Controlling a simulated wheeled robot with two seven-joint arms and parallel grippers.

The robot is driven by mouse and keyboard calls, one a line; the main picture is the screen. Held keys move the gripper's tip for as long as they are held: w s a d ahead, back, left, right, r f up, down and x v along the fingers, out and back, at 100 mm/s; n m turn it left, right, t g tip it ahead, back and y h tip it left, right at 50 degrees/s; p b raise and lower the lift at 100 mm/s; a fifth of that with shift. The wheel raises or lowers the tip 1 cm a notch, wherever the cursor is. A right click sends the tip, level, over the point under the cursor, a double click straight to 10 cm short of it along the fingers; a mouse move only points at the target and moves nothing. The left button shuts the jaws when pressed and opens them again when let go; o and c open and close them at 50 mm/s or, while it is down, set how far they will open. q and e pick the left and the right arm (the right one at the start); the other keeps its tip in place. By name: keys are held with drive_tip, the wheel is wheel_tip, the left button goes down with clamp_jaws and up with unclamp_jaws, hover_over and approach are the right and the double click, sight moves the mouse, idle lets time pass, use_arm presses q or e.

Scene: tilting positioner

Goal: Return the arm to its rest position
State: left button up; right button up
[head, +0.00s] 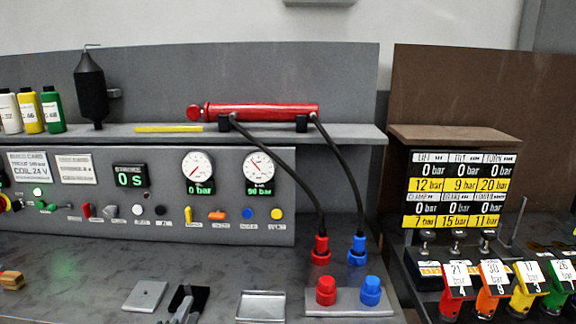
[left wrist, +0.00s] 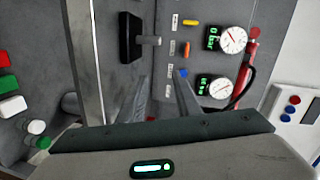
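My right gripper is in neither view.
A red cylinder (head: 262,112) lies on the shelf, with two black hoses running down to red and blue couplings. A grey plate (head: 146,296) and a shallow tray (head: 261,306) lie near the gripper. Coloured levers (head: 490,288) stand at the right.

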use_arm(q)
drive_tip(key=s+f+n+g, duration=0.3)
drive_tip(key=s+f+n, duration=0.1)
drive_tip(key=s+f, duration=0.4)
drive_tip(key=s+f+n+g, duration=0.4)
drive_tip(key=s+f, duration=0.2)
drive_tip(key=s, duration=0.5)
drive_tip(key=s+d+f+n+g, duration=0.1)
drive_tip(key=s+f+n+g, duration=0.15)
drive_tip(key=s, duration=0.85)
drive_tip(key=s+d+f+n+g, duration=0.1)
drive_tip(key=s+f+n+g, duration=0.15)
drive_tip(key=s, duration=0.85)
wheel_tip(320, 180, down, 28)
drive_tip(key=g, duration=0.2)
drive_tip(key=s+a+f+g+b, duration=0.1)
drive_tip(key=s+a+f, duration=0.2)
drive_tip(key=s+f, duration=1.5)
drive_tip(key=shift+s+a+f+h, duration=0.2)
drive_tip(key=shift+s+f+h, duration=0.1)
drive_tip(key=shift+f, duration=0.1)
